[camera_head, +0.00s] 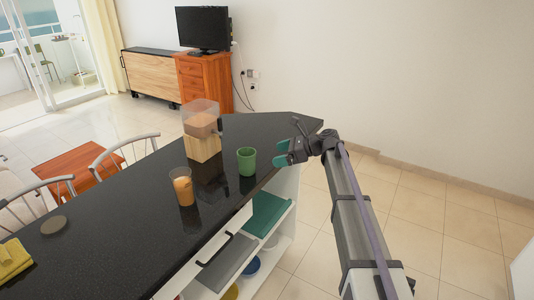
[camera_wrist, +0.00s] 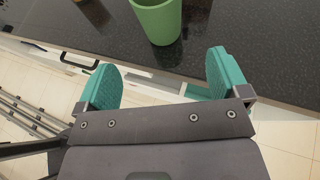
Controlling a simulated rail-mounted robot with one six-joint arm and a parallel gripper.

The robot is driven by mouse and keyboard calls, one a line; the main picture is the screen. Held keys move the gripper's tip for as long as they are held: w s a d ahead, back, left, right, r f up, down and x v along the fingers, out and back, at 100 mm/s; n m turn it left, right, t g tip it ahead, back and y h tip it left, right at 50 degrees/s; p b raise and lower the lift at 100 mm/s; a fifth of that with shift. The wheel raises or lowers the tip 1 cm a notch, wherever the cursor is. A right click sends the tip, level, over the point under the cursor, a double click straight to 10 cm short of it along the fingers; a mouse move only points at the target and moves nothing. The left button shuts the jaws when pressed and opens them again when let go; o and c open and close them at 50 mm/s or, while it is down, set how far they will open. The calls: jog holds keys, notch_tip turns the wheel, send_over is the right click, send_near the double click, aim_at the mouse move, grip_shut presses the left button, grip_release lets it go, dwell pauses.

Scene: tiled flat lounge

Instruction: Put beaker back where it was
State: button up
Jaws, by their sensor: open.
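A green beaker (camera_head: 246,161) stands upright on the black countertop, near its right edge. It also shows in the wrist view (camera_wrist: 158,20), where its top is cut off by the frame. My gripper (camera_head: 289,152) is open and empty, just right of the beaker at the counter's edge. In the wrist view its two teal fingers (camera_wrist: 165,85) are spread apart, with the beaker beyond them, a little ahead of the gap. The fingers do not touch the beaker.
A dispenser with a clear top on a wooden block (camera_head: 203,148) stands behind and left of the beaker. An orange-filled glass (camera_head: 182,187) stands nearer to the left. A round dark disc (camera_head: 54,225) and yellow cloth (camera_head: 12,260) lie further left. Open shelves (camera_head: 262,238) sit below the countertop (camera_head: 130,235).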

jog(key=shift+d, duration=0.15)
jog(key=s+d+f+n+g+h, duration=0.1)
jog(key=s+d+f+n+h, duration=0.3)
jog(key=s+n, duration=0.55)
jog(key=s+d+f+n+h, duration=0.3)
jog(key=s+d+n+h, duration=0.15)
jog(key=s, duration=1.05)
jog(key=s+d+f+n+g+h, duration=0.1)
jog(key=s+d+f+n+h, duration=0.4)
jog(key=s, duration=0.7)
notch_tip(320, 180, up, 9)
jog(key=a+p, duration=0.1)
jog(key=p, duration=0.6)
jog(key=shift+w+a+n+p, duration=0.25)
jog(key=shift+w+n+p, duration=0.05)
jog(key=shift+w+n, duration=0.1)
jog(key=shift+r, duration=0.1)
